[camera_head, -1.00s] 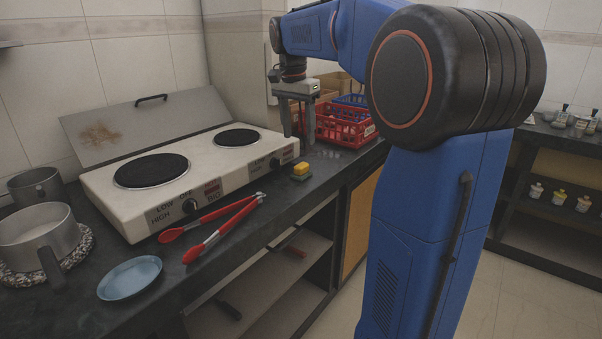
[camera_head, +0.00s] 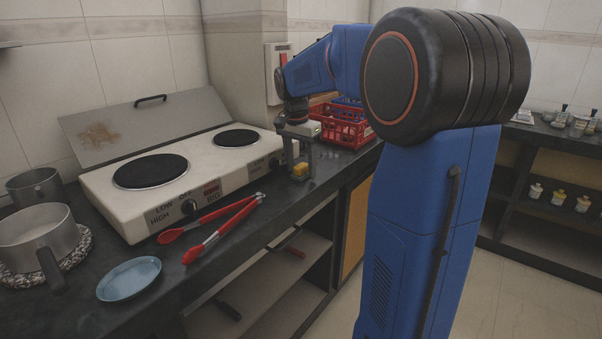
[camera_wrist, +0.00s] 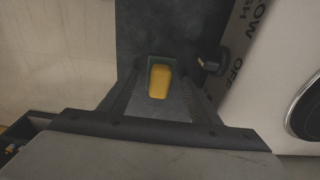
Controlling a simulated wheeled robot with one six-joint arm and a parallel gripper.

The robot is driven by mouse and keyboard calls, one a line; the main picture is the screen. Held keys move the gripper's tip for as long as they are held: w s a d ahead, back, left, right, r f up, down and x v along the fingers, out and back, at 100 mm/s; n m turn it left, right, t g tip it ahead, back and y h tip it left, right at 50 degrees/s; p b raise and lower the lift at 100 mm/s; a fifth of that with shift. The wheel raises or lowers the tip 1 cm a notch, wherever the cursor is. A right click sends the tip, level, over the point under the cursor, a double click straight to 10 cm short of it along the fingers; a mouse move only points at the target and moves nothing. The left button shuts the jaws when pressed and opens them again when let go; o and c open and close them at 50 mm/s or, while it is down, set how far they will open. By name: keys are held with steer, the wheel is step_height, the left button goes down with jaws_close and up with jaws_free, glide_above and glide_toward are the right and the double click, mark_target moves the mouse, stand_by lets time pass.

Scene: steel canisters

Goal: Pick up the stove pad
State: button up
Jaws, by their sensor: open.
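The stove pad seems to be the small yellow sponge with a green layer (camera_head: 300,168), lying on the dark counter in front of the two-burner stove. In the wrist view the yellow pad (camera_wrist: 160,80) lies near the middle, with its green edge at the far side. My gripper (camera_head: 301,175) is open and points down at the pad. In the wrist view its two fingers (camera_wrist: 161,88) appear on either side of the pad, apart from it. I cannot tell the exact height left between fingertips and counter.
The white stove (camera_head: 220,178) with its knobs stands close beside the gripper. Red-handled tongs (camera_head: 212,228) lie in front of it. A red basket (camera_head: 341,128) stands behind the gripper. A blue plate (camera_head: 129,279) and a pot (camera_head: 38,233) are at the left.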

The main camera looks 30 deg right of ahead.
mark_target(301, 165)
steer(key=shift+c, duration=0.3)
steer(key=c, duration=1.1)
steer(key=shift+o, duration=0.2)
step_height(301, 165, up, 10)
steer(key=shift+o, duration=0.9)
steer(key=shift+c, duration=0.4)
